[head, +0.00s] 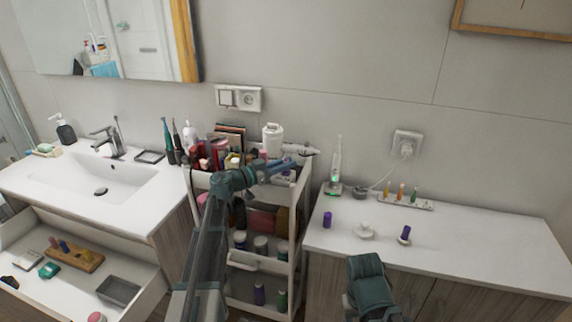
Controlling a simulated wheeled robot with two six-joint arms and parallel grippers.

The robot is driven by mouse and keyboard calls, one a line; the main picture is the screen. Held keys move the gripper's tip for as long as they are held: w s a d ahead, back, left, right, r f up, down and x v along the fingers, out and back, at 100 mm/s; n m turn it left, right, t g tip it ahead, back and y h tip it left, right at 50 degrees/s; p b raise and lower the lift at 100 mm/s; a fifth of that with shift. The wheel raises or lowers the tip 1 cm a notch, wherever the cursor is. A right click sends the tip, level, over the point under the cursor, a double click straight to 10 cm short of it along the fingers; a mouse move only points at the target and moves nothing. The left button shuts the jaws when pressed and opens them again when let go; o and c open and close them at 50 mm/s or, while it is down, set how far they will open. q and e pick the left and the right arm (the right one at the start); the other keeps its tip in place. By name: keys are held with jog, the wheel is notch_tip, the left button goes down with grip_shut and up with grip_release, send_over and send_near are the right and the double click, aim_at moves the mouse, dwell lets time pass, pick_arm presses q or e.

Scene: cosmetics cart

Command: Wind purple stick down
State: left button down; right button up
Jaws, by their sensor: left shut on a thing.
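Two small purple items stand on the right counter: one purple stick or cap (327,219) at the left, and a purple one (404,234) farther right with a darker, paler lower part. At this size I cannot tell which is the stick or how far it is wound out. My left gripper (291,163) reaches over the top of the white cart, away from both purple items. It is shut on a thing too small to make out. My right arm's teal end (366,272) is at the counter's front edge; its fingers cannot be made out.
The cart (246,264) is crowded with bottles and cosmetics. On the right counter are a white object (364,231), an electric toothbrush (335,170) and a tray (408,202) with small coloured bottles. An open drawer (60,292) is at the lower left. The right counter's far right is clear.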

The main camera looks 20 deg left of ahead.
pick_arm(q)
jog(key=shift+m+g+h, duration=0.6)
jog(key=shift+g+h, duration=0.1)
jog(key=c, duration=0.8)
grip_release()
jog(key=shift+o, duration=0.2)
jog(key=v, duration=1.4)
jog(key=shift+d+r, duration=0.1)
